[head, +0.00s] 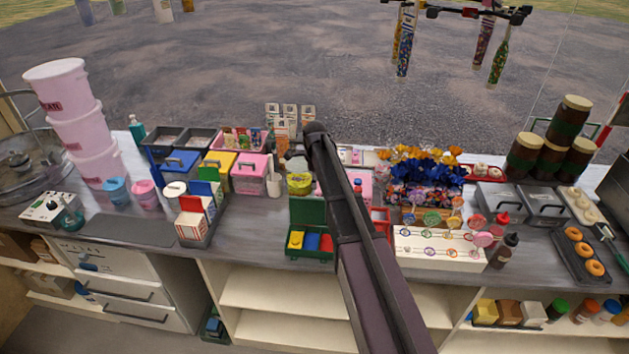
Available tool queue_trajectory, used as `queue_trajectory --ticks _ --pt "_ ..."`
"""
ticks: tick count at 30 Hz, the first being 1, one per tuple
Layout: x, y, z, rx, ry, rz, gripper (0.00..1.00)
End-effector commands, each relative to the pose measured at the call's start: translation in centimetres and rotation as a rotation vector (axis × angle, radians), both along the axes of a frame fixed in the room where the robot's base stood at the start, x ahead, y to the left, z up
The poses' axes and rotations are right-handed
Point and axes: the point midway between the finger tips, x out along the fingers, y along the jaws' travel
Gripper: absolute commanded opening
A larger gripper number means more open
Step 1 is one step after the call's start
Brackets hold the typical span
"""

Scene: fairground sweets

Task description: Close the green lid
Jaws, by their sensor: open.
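A small green box (310,254) stands near the front edge of the counter, left of my arm. Its green lid (307,212) is open and stands up at the back of the box. Yellow (296,240), blue (312,242) and red (326,243) pieces sit inside, in plain view. My arm reaches over the counter from the lower right, passing just right of the box, and its far end lies beyond the box. I cannot make out my gripper's fingers; no contact with the lid shows.
Red-and-white cartons (196,217) stand left of the green box. A pink box (249,173) and a yellow tub (299,183) are behind it. A white lollipop stand (440,249) is to the right. Some counter between the cartons and green box is clear.

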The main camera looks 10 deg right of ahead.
Motion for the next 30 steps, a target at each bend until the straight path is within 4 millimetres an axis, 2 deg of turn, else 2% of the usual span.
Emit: queue_trajectory --ticks 21,30 --pt "0.0 0.0 -6.7 -0.002 -0.002 0.001 0.49" --pt "0.0 0.1 -8.4 -0.001 -0.001 0.002 0.49"
